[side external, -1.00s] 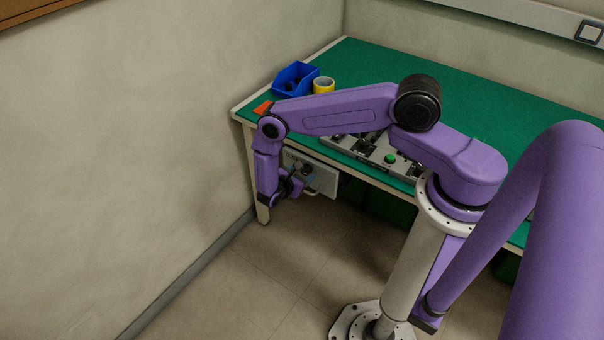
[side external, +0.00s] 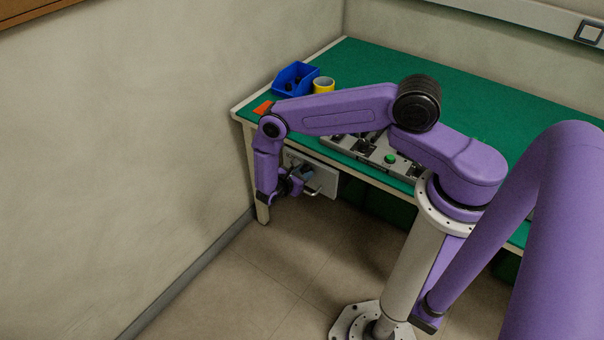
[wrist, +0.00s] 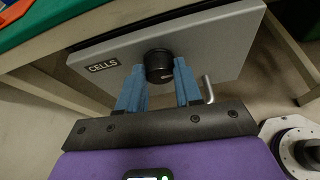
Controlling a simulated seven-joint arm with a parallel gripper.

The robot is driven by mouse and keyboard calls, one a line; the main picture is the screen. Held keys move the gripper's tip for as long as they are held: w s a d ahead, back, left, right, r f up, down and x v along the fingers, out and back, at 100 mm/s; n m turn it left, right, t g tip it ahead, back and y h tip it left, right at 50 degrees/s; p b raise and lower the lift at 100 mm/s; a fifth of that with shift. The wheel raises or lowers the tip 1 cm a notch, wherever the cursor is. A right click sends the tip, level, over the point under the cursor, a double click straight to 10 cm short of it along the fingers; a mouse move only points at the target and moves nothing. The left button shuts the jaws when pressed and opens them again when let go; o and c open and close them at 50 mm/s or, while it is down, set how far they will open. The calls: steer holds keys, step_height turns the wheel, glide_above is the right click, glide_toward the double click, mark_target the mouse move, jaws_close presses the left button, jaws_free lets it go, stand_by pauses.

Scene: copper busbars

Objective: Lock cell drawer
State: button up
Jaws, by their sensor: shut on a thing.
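The cell drawer (wrist: 215,42) has a grey front with a black label reading CELLS (wrist: 103,65). It hangs under the bench and its front also shows in the side external view (side external: 325,182). A round black lock knob (wrist: 158,62) sits on the front, right of the label. My gripper (wrist: 159,78) has its blue fingers on either side of the knob and is shut on it. In the side external view my gripper (side external: 304,174) is at the drawer front. A bent metal handle (wrist: 208,89) sticks out right of the fingers. How the lock is set is unclear.
The green bench top (side external: 480,110) is above the drawer. On it are a blue bin (side external: 296,78), a yellow tape roll (side external: 323,85), an orange piece (side external: 263,108) and a grey fixture with a green button (side external: 390,158). A wall stands close on the left.

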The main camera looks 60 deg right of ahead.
steer(key=n+g, duration=0.2)
steer(key=n, duration=0.1)
steer(key=shift+w+g, duration=0.15)
steer(key=shift+g, duration=0.25)
steer(key=shift+w+f+n+g+h, duration=0.1)
steer(key=shift+n+g+h, duration=0.2)
steer(key=shift+n+g, duration=0.95)
steer(key=shift+n+t, duration=0.25)
steer(key=shift+n, duration=0.3)
steer(key=o, duration=1)
steer(key=shift+o, duration=0.2)
steer(key=v, duration=0.7)
steer(key=shift+a, duration=0.25)
